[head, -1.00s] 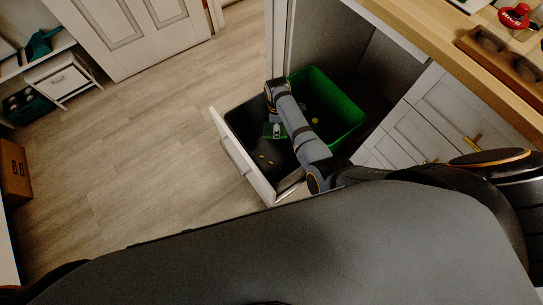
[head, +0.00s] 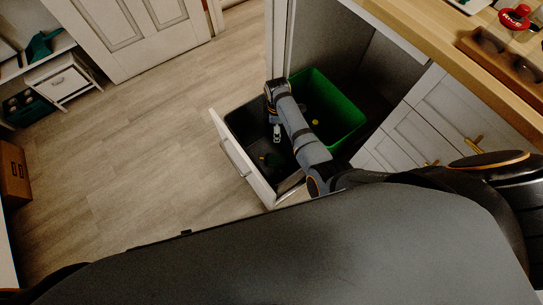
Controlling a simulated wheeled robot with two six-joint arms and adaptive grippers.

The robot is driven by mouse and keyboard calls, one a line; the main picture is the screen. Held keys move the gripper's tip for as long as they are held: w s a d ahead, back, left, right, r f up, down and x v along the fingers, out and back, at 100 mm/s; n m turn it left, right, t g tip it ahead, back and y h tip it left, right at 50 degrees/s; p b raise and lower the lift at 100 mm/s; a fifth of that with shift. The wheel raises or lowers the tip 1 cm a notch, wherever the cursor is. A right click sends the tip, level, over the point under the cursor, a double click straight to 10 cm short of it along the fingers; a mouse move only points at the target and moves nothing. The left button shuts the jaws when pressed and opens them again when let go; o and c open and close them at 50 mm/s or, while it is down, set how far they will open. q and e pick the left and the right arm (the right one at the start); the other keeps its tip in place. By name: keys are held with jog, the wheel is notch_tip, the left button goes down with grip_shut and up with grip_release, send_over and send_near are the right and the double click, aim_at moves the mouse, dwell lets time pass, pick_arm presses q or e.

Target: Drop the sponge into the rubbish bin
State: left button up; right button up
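The rubbish bin is a pull-out drawer with a black bin (head: 240,124) in front and a green bin (head: 335,97) behind it. A small dark green piece, which looks like the sponge (head: 274,160), lies low inside the black bin, partly hidden by my arm. My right gripper (head: 277,137) points down over the black bin, above and apart from the sponge. It holds nothing and appears open, though its fingers are small in view. My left gripper is not in view.
The white drawer front (head: 238,160) stands out over the clear wooden floor (head: 150,150). A wooden counter (head: 440,50) with a red-topped item (head: 515,17) is at the upper right. White cabinet doors (head: 430,120) are below it. A small shelf unit stands at the far left.

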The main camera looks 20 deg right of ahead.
notch_tip(320, 180, up, 11)
jog(key=shift+r, duration=0.15)
dwell(0.6)
